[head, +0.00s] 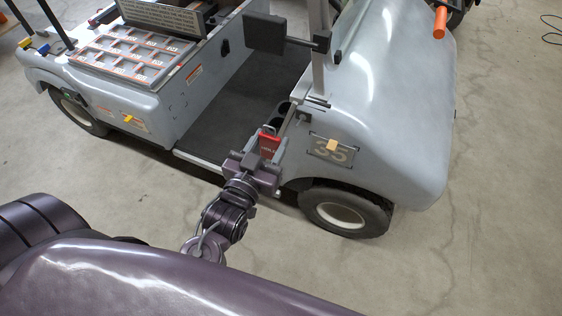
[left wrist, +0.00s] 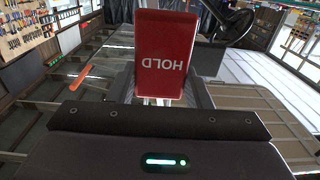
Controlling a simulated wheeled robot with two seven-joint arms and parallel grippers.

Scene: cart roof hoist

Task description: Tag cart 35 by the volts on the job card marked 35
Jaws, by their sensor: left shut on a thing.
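The cart marked 35 (head: 400,110) is light grey, and its number plate (head: 331,150) shows on the body above a wheel. A small orange-yellow piece (head: 332,145) sits at the plate. My left gripper (head: 262,160) is shut on a red tag (head: 269,143), held in front of the cart's open footwell, left of the plate. In the left wrist view the red tag (left wrist: 162,55) reads HOLD, upside down. What the tag hangs by is hidden. My right gripper does not show. I cannot make out a job card marked 35.
A tray with several orange-labelled compartments (head: 92,68) lies on the cart's left part, with a sign board (head: 165,16) behind it. A dark mirror-like panel (head: 263,33) juts out above the footwell. An orange handle (head: 440,22) is at upper right. The concrete floor (head: 500,200) at right is clear.

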